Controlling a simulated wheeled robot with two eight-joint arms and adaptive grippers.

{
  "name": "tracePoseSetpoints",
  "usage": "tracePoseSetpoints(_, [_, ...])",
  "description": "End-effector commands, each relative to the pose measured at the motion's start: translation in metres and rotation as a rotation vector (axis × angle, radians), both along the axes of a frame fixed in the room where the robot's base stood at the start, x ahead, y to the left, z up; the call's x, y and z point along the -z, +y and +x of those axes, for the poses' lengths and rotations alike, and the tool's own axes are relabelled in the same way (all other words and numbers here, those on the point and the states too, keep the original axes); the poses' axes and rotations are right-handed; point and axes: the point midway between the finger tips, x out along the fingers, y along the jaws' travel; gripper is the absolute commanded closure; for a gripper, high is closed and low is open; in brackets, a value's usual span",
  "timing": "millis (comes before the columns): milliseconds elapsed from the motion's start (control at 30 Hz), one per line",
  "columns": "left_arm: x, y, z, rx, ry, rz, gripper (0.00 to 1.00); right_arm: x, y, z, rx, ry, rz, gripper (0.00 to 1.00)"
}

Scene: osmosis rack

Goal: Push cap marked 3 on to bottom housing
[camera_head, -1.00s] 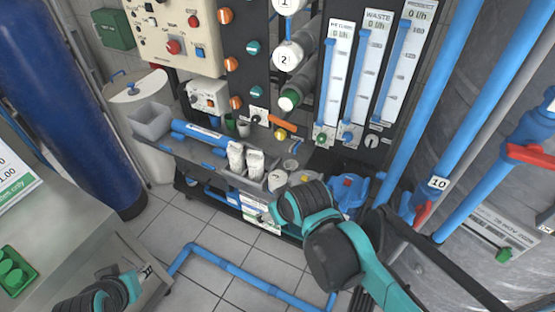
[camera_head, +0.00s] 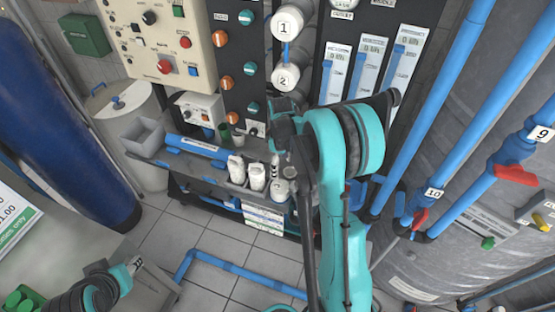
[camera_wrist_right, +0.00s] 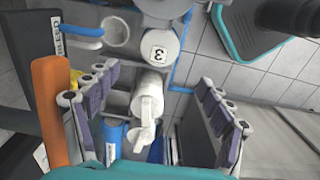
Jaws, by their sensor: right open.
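The cap marked 3 (camera_wrist_right: 158,53), white and round, shows near the top middle of the right wrist view. It lies beyond my right gripper (camera_wrist_right: 155,112), whose two padded fingers stand wide apart with nothing clamped. A white fitting (camera_wrist_right: 150,95) shows between the fingers; I cannot tell whether they touch it. In the head view my right gripper (camera_head: 284,135) is at the rack front, below the caps marked 1 (camera_head: 287,22) and 2 (camera_head: 285,78). The arm covers the bottom housing area there. My left gripper (camera_head: 135,265) is low at the left; its jaws are unclear.
White bottles (camera_head: 257,177) and a grey bin (camera_head: 145,137) stand on the rack's lower shelf. Blue pipes (camera_head: 440,110) rise at the right. An orange handle (camera_wrist_right: 50,110) is close beside the left finger in the wrist view.

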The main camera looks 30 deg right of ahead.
Motion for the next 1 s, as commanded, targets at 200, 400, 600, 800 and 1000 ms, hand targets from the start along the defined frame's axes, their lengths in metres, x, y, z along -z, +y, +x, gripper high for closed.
tracePoseSetpoints(200, [0.009, 0.0, 0.0, 0.0, 0.0, 0.0, 0.6, 0.014, 0.0, 0.0, -0.003, 0.002, 0.001, 0.19])
tracePoseSetpoints(400, [0.024, 0.0, 0.0, 0.0, 0.0, 0.0, 0.6, 0.035, 0.0, 0.0, -0.002, 0.001, 0.0, 0.19])
tracePoseSetpoints(600, [0.037, 0.0, 0.0, 0.0, 0.0, 0.0, 0.6, 0.056, 0.0, 0.0, -0.002, 0.001, 0.0, 0.19])
tracePoseSetpoints(800, [0.051, 0.0, 0.0, 0.0, 0.0, 0.0, 0.6, 0.077, 0.0, 0.0, -0.002, 0.001, 0.0, 0.19])
tracePoseSetpoints(1000, [0.067, 0.0, 0.0, 0.0, 0.0, 0.0, 0.6, 0.099, 0.0, 0.0, -0.002, 0.001, 0.0, 0.19])
